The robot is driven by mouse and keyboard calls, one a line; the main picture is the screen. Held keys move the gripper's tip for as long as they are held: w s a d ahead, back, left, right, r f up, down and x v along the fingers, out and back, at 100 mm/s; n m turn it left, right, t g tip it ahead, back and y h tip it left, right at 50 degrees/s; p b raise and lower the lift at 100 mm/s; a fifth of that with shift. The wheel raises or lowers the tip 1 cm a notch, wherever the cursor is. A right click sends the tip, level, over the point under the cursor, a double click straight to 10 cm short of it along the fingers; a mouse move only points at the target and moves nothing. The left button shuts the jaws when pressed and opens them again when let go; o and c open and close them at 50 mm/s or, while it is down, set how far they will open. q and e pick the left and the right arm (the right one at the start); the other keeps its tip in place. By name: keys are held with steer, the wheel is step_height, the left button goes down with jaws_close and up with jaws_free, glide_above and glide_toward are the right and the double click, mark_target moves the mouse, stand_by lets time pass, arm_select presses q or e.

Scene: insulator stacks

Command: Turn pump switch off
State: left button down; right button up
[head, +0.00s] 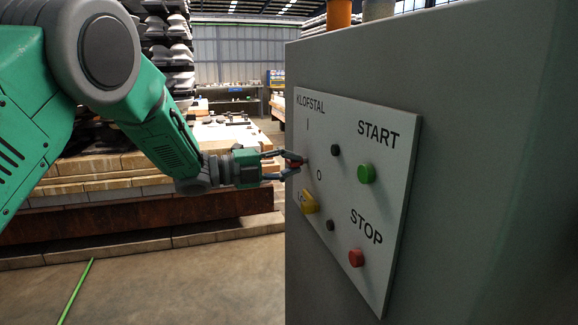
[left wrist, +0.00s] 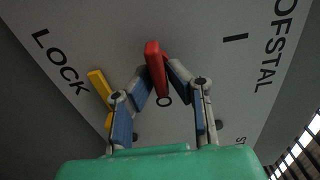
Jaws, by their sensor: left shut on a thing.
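The pump switch is a small red handle (head: 294,164) on the pale control panel (head: 340,182), between the marks I and O. It also shows in the left wrist view, where the red handle (left wrist: 155,66) stands out between the fingers. My left gripper (head: 290,162) is at the panel's left side, shut on the red handle with a finger on each side. In the left wrist view my left gripper (left wrist: 160,80) partly covers the panel near the O. I cannot tell exactly which mark the handle points to. My right gripper is not in view.
A yellow lock tab (head: 309,202) sits just below the switch. The green START button (head: 366,173), the red STOP button (head: 356,258) and two dark knobs are to its right. The grey cabinet (head: 480,150) fills the right. Stacked boards (head: 100,180) stand behind my arm.

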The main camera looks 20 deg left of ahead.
arm_select(q)
steer(key=shift+d+f, duration=0.1)
steer(key=shift+d, duration=0.1)
steer(key=c, duration=1.6)
jaws_free()
steer(key=shift+w+d, duration=0.1)
steer(key=shift+d, duration=0.15)
steer(key=v, duration=1.1)
steer(key=shift+s+a, duration=0.25)
steer(key=shift+a, duration=0.05)
steer(key=shift+a+f, duration=0.1)
